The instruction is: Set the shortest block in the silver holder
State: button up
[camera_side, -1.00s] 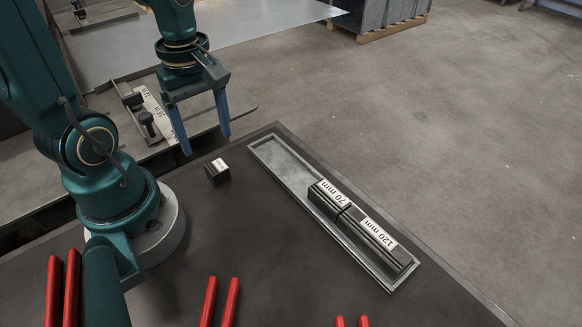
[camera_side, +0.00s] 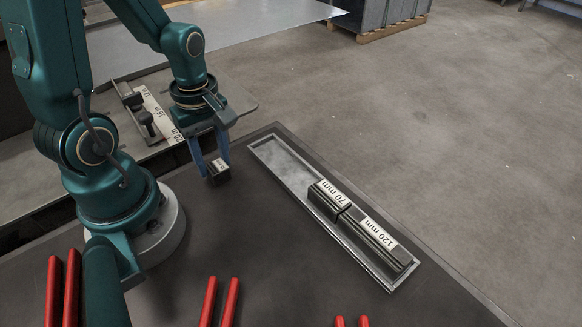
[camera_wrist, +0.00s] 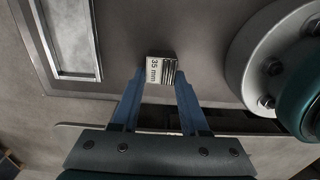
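The 35 mm block (camera_side: 220,175), small and dark with a white label, sits on the dark table in the side view. It also shows in the wrist view (camera_wrist: 161,70), its label reading 35 mm. My gripper (camera_side: 214,168) is down at this block, its blue fingers on either side. In the wrist view my gripper (camera_wrist: 162,76) looks open, with a small gap beside the block. The silver holder (camera_side: 275,160) is a long shallow tray. It holds the 70 mm block (camera_side: 328,198) and the 120 mm block (camera_side: 374,238) end to end; its far-left part is empty.
Red bars (camera_side: 220,300) stand along the near side of the table. A metal rule with stops (camera_side: 150,110) lies on the bench behind my gripper. Table between the small block and the holder is clear.

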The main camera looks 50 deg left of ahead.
grip_shut()
jog(key=shift+r, duration=0.3)
notch_tip(320, 180, up, 8)
jog(key=shift+r, duration=0.25)
dwell(0.3)
